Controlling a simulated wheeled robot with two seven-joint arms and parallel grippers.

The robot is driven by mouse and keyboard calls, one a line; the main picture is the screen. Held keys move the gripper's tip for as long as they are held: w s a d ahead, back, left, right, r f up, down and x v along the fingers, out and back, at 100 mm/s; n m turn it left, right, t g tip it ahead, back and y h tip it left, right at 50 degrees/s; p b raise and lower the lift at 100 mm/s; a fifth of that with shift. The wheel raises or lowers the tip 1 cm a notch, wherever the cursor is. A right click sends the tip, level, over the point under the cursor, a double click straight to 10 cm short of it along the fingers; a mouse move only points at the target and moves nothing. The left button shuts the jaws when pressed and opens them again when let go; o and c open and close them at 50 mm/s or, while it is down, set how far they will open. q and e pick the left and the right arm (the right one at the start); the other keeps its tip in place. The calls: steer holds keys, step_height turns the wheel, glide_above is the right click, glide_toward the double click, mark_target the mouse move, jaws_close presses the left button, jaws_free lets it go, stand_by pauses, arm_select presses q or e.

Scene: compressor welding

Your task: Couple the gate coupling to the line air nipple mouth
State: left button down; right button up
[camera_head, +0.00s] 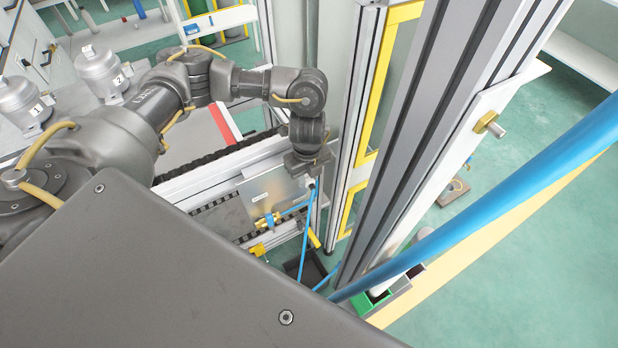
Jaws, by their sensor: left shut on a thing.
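My left gripper (306,172) points down in front of the grey plate (268,192) beside the rail. It is shut on what appears to be the gate coupling, at the top of a thin blue hose (306,232) that hangs below it. The coupling itself is mostly hidden by the gripper. Another brass fitting with a steel nipple (495,128) sticks out from a white panel at the right. I cannot tell which is the line air nipple. My right gripper is not in view.
Tall grey posts (440,110) and a yellow-edged frame (383,80) stand just right of the gripper. A thick blue hose (500,197) crosses the right foreground. Grey compressors (100,72) stand at upper left. A dark open box (312,266) lies below the gripper.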

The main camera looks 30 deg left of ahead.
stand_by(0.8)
arm_select(q)
steer(key=c, duration=1.1)
jaws_free()
steer(key=shift+a, duration=0.1)
step_height(320, 180, up, 11)
steer(key=shift+f+p, duration=0.1)
steer(key=shift+p, duration=0.3)
